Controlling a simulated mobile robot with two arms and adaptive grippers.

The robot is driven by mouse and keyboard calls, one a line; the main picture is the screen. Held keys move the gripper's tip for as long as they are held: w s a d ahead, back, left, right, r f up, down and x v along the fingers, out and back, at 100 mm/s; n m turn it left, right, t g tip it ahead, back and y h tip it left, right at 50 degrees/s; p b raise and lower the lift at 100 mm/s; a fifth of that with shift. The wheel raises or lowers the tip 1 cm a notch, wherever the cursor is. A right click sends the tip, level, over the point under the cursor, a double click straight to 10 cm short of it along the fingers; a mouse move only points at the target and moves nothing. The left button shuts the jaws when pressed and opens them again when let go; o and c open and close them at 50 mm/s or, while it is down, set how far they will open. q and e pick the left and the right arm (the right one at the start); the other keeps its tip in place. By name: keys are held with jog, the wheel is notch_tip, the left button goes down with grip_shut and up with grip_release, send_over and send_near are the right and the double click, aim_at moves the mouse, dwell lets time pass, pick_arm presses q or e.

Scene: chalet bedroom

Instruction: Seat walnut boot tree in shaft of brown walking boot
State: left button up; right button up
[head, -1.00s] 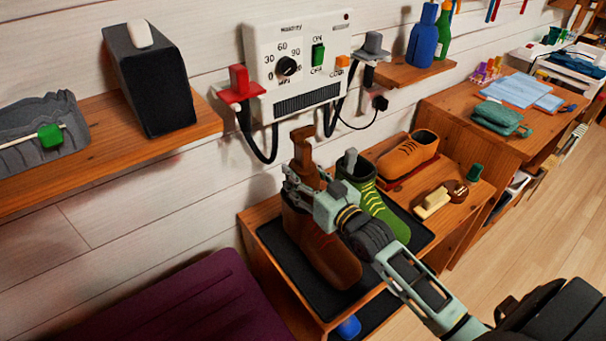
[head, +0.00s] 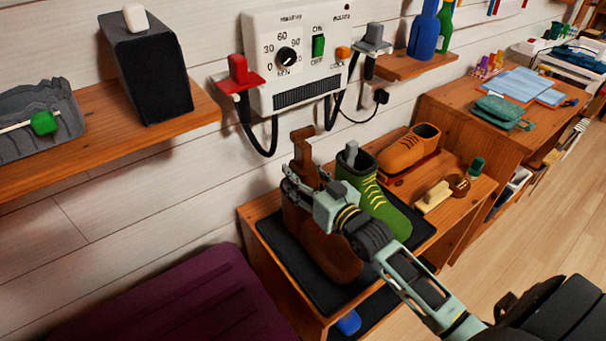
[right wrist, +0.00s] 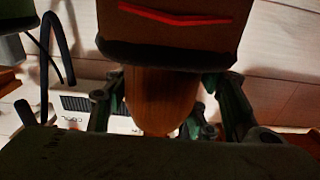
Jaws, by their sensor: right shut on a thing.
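The brown walking boot (head: 335,262) stands upright on a black mat (head: 278,240) on the low wooden bench. My right gripper (head: 302,186) is shut on the walnut boot tree (head: 303,150) at the boot's shaft. The tree's handle rises upright above the fingers. In the right wrist view, the tree (right wrist: 158,100) sits between the fingers, against the dark collar of the boot (right wrist: 175,28). The gripper and collar hide the tree's lower end, so its depth inside the shaft cannot be told. My left gripper is not in view.
A green boot (head: 372,192) with a grey piece in its top stands close on the right. Behind are an orange shoe (head: 408,150) and a brush (head: 433,197). A white wall dryer (head: 300,60) with black hoses hangs above. A purple seat (head: 190,300) lies front left.

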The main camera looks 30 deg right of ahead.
jog(key=shift+f+b, duration=0.3)
jog(key=shift+f, duration=0.2)
jog(key=o, duration=1.6)
jog(key=shift+f, duration=0.15)
jog(key=shift+f, duration=0.1)
jog(key=shift+s, duration=0.15)
jog(key=s, duration=0.4)
jog(key=s+d, duration=0.1)
jog(key=s, duration=0.6)
jog(key=shift+s+d+r, duration=0.3)
jog(key=shift+s+d, duration=0.05)
